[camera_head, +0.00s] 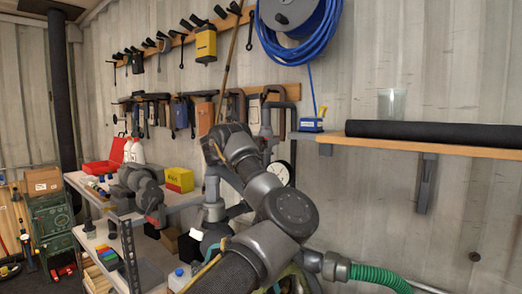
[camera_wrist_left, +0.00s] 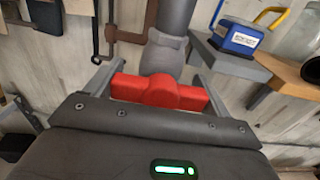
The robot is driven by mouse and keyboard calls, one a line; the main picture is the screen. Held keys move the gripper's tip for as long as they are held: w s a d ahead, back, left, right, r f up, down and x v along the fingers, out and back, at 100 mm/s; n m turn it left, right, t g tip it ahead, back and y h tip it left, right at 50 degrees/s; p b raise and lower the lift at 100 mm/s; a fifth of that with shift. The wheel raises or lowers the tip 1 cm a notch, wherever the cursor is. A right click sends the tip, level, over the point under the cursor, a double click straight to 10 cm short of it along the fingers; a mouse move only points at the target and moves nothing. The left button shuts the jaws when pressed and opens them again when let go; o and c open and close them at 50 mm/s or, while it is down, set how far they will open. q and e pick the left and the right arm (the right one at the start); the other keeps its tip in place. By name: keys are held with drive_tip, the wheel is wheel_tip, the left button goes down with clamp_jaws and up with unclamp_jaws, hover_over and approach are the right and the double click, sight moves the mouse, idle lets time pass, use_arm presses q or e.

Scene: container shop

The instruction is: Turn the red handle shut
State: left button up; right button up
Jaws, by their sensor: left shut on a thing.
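In the left wrist view the red handle (camera_wrist_left: 160,90) lies crosswise between the fingers of my left gripper (camera_wrist_left: 157,84). The gripper is shut on it. A grey fitting and pipe (camera_wrist_left: 168,50) run up from the middle of the handle. In the head view my left arm reaches up in front of the wall pipes and hides the handle. The fingers cannot be made out there. My right gripper is in neither view.
A round gauge (camera_head: 279,171) is close to my arm. Clamps hang behind it. A cluttered rack with a yellow box (camera_head: 179,180) stands at left.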

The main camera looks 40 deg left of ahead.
use_arm(q)
drive_tip(key=shift+r, duration=0.1)
drive_tip(key=o, duration=0.8)
drive_tip(key=shift+o, duration=0.5)
drive_tip(key=shift+s, duration=0.1)
drive_tip(key=shift+s+a, duration=0.15)
drive_tip(key=shift+s, duration=0.4)
drive_tip(key=s+b, duration=0.5)
drive_tip(key=s, duration=0.4)
drive_tip(key=shift+s+d+b, duration=0.25)
drive_tip(key=shift+s+b, duration=0.05)
drive_tip(key=shift+b, duration=0.1)
